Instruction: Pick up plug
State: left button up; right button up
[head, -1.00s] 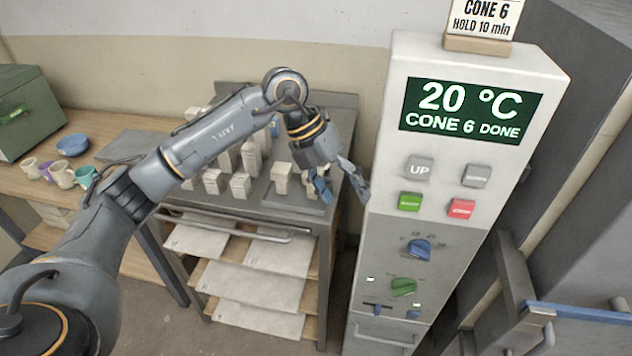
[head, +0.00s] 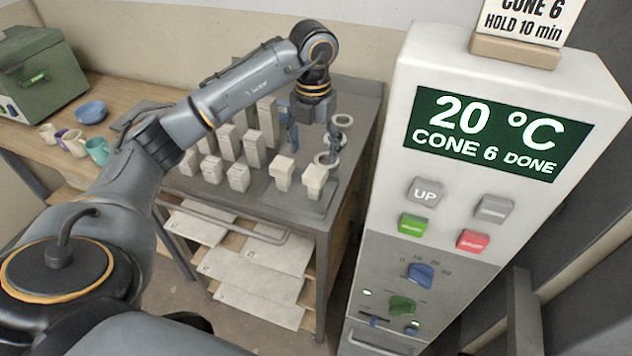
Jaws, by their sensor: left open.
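Two pale, mushroom-shaped pieces with wider tops, which look like plugs, stand upright at the front right of the grey metal table: a left one (head: 282,171) and a right one (head: 315,179). They stand on a flat grey plate (head: 296,198). Which one is the task's plug I cannot tell. My left gripper (head: 313,143) points down, open and empty, above and behind these two pieces, apart from them. My right gripper is not in view.
Several pale upright blocks (head: 228,143) stand left of the plugs. The tall control cabinet (head: 395,150) rises close on the right. A wooden bench with cups and a blue bowl (head: 90,112) is at the left.

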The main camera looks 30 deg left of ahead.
aim_at(315, 171)
pick_arm(q)
jog(key=shift+w+f, duration=0.2)
jog(key=shift+f, duration=1.05)
jog(key=shift+w+f+p, duration=0.1)
jog(key=shift+f+p, duration=0.75)
jog(key=shift+f, duration=0.05)
notch_tip(315, 171, down, 4)
jog(key=shift+w+r+p, duration=0.1)
jog(key=shift+r+p, duration=0.1)
jog(key=shift+p, duration=0.45)
jog(key=shift+f, duration=0.2)
jog(key=c, duration=1.3)
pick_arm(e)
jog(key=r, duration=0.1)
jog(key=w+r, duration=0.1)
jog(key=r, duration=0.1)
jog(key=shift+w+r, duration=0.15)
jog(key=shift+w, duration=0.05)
